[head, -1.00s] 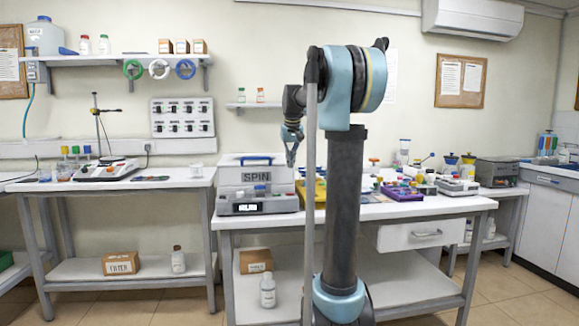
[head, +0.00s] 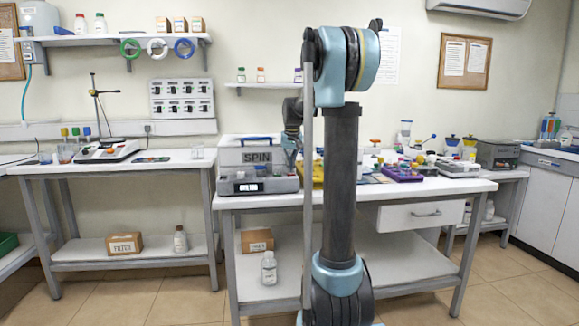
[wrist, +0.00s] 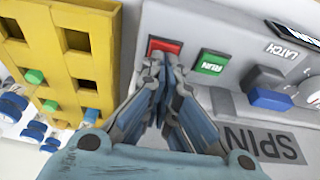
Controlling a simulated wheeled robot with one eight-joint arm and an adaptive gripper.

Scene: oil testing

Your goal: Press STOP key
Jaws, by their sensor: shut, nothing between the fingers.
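The spin machine (head: 228,187), a pale grey box marked SPIN, stands at the left end of the middle bench. In the wrist view, its panel (wrist: 190,30) carries a red key (wrist: 168,44), partly covered by my fingertips, so I cannot read its label. A green RUN key (wrist: 212,62) sits just to its right, clear of the fingers. My gripper (wrist: 164,62) is shut and empty, its tips at the red key's lower edge. I cannot tell whether they touch it.
A yellow rack (wrist: 52,60) with square holes and coloured plugs lies close left of my fingers. A blue LATCH knob (wrist: 270,98) is on the panel's right. A purple tray (head: 403,174) and other equipment stand further right on the bench (head: 440,190).

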